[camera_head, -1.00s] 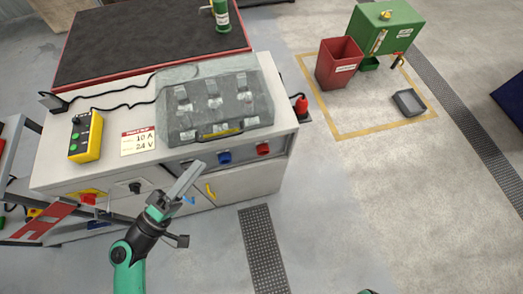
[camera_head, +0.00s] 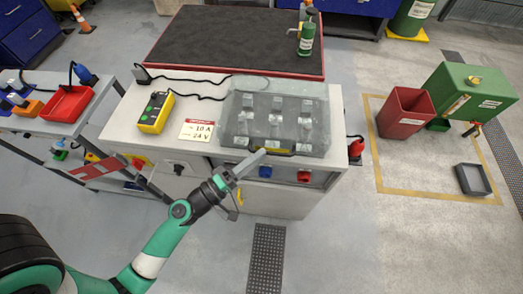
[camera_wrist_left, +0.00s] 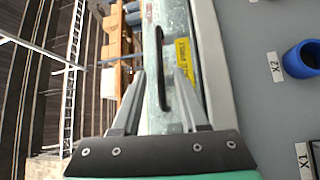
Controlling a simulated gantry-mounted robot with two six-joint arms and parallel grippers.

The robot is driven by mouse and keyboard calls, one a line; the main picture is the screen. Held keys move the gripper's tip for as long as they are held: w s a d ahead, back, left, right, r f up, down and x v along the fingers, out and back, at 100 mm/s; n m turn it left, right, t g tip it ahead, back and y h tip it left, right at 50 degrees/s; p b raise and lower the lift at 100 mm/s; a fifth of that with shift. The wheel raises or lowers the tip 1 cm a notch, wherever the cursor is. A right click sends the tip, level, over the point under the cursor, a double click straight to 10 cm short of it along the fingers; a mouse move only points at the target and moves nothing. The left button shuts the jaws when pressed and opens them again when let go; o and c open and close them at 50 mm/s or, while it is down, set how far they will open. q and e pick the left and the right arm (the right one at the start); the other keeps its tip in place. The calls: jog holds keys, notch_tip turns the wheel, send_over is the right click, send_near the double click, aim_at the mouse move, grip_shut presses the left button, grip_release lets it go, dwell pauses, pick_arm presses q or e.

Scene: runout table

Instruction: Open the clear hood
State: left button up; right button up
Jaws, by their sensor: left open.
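The clear hood (camera_head: 282,103) is down over several metal parts on the bench's white top. Its black bar handle (camera_wrist_left: 160,62) runs along the front edge, with a yellow label (camera_wrist_left: 184,62) beside it. My left gripper (camera_head: 258,158) is at the hood's front edge, reaching up from below. In the left wrist view its open fingers (camera_wrist_left: 159,76) stand on either side of the handle, with a gap to it. Whether they touch the handle cannot be told. In the head view the fingertips partly cover the handle. My right gripper is not in view.
Blue (camera_head: 265,172) and red (camera_head: 304,176) sockets sit on the bench front below the hood. A yellow button box (camera_head: 156,113) and a sign (camera_head: 197,130) lie left of it. A black mat (camera_head: 235,40) is behind.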

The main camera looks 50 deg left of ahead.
pick_arm(q)
jog(key=shift+w+r, duration=0.1)
jog(key=shift+w, duration=0.7)
grip_shut()
dwell(0.9)
